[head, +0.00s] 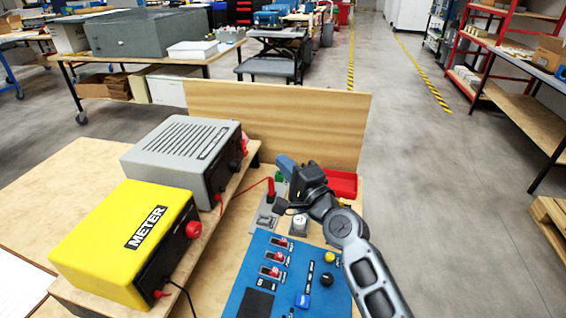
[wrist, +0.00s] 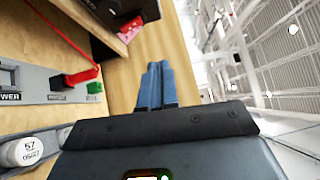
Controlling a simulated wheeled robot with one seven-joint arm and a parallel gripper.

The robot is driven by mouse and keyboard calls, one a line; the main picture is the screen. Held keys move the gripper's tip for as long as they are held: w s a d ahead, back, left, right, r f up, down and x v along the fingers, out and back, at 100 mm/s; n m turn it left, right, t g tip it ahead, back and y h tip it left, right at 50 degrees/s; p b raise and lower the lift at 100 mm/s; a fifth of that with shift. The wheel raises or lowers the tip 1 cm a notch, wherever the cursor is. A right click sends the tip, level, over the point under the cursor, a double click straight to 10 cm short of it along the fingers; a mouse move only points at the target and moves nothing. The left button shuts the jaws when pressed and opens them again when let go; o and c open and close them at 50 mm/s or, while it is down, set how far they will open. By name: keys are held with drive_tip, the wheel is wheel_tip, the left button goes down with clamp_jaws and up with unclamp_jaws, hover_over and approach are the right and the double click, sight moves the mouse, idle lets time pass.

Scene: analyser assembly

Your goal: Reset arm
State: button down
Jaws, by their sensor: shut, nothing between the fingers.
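My gripper (head: 284,163) is above the back of the workbench, in front of the upright wooden board. In the wrist view its two blue fingers (wrist: 156,86) lie side by side, shut and empty, with the wooden board behind them. My dark grey arm reaches in from the lower right of the head view, over the right side of the blue control panel (head: 261,285). The gripper touches nothing that I can see.
A yellow meter (head: 120,240) and a grey box (head: 175,155) stand on a wooden shelf at left. A red bin (head: 343,184) is behind my arm. The wooden board (head: 290,115) closes the bench's back.

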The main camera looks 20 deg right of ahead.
idle(0.3)
drive_tip(key=s+f+n, duration=0.1)
drive_tip(key=s+f, duration=0.1)
drive_tip(key=s, duration=0.2)
drive_tip(key=s+f+n+h, duration=0.1)
drive_tip(key=s+f, duration=0.2)
drive_tip(key=s, duration=0.1)
drive_tip(key=s+f+g, duration=0.1)
drive_tip(key=s+f, duration=0.2)
drive_tip(key=s, duration=0.2)
drive_tip(key=shift+a+n+h, duration=0.15)
drive_tip(key=shift+n+h, duration=0.25)
drive_tip(key=s+n, duration=0.1)
drive_tip(key=s, duration=0.3)
drive_tip(key=s+f+n, duration=0.1)
drive_tip(key=s, duration=0.4)
drive_tip(key=s+f+n+g+h, duration=0.1)
drive_tip(key=s, duration=0.4)
drive_tip(key=shift+f+n, duration=0.25)
drive_tip(key=shift+n, duration=0.15)
drive_tip(key=s+r+n+g, duration=0.1)
drive_tip(key=s+r+n, duration=0.4)
drive_tip(key=s, duration=0.7)
drive_tip(key=s+r+n, duration=0.5)
drive_tip(key=s, duration=0.7)
drive_tip(key=shift+r+n+g, duration=0.15)
drive_tip(key=shift+n+g, duration=0.15)
drive_tip(key=shift+g, duration=0.1)
drive_tip(key=shift+a, duration=0.2)
